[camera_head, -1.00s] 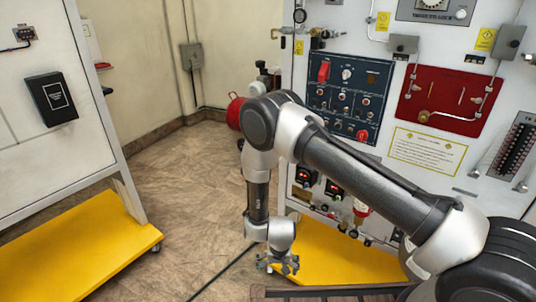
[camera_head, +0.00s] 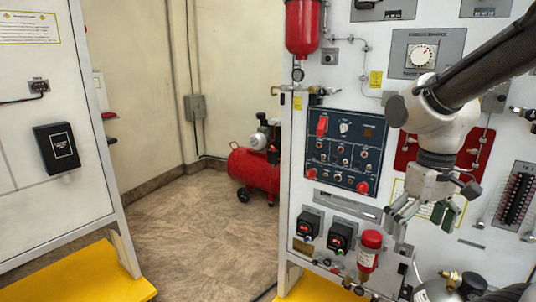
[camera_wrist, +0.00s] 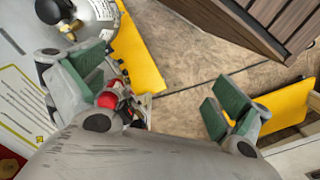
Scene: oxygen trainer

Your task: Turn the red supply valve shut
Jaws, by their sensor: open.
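I cannot tell which red part is the supply valve. In the wrist view the open fingers (camera_wrist: 157,97) stand wide apart, and a red part (camera_wrist: 106,98) shows beside the left finger, partly hidden by it.
A blue switch panel (camera_head: 345,150) with red knobs is left of my gripper. A silver cylinder (camera_head: 435,291) with a brass valve stands at the lower right. A second white panel (camera_head: 60,105) stands at left. A red compressor (camera_head: 253,170) is behind; floor between is clear.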

